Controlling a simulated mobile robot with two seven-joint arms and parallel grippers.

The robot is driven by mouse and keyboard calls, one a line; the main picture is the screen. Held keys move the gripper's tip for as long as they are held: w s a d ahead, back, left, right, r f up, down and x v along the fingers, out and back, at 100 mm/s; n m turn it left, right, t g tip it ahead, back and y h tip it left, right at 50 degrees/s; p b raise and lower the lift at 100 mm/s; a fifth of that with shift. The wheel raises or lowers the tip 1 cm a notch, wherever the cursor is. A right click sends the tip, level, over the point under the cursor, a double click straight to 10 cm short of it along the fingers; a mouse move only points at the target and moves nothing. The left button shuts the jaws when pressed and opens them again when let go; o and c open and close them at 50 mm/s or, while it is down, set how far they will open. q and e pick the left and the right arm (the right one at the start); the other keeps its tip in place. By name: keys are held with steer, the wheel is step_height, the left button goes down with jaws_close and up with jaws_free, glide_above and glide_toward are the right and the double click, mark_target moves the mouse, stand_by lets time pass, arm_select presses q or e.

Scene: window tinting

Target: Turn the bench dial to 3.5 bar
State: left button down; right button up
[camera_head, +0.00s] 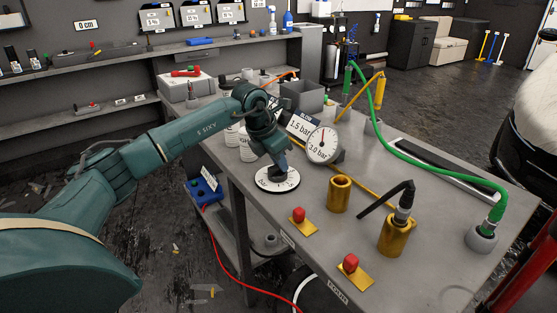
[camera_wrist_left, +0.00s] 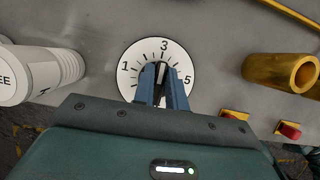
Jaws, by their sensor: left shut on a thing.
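The bench dial (camera_head: 289,184) is a white disc lying on the grey bench top near its left edge. In the left wrist view the dial (camera_wrist_left: 141,58) shows the numbers 1, 3 and 5 around a dark knob (camera_wrist_left: 161,70). My left gripper (camera_wrist_left: 162,82) is shut on the knob from above, one blue-grey finger on each side. The knob points about at the 3; its exact setting is partly hidden by the fingers. A round white gauge (camera_head: 322,144) behind the dial reads 3.0 bar. My right gripper is out of view.
A dark sign (camera_head: 300,126) reading 1.5 bar stands beside the gauge. White cylinders (camera_wrist_left: 45,72) stand left of the dial. A brass cup (camera_head: 339,194), red buttons (camera_head: 298,215) and a green hose (camera_head: 425,165) are to the right.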

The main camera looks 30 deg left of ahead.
arm_select(q)
steer(key=shift+m+g+h, duration=0.4)
steer(key=shift+m+h, duration=0.3)
steer(key=shift+m, duration=1.4)
steer(key=c, duration=1.4)
jaws_free()
steer(key=shift+c, duration=0.2)
steer(key=v, duration=1.3)
steer(key=shift+r, duration=0.15)
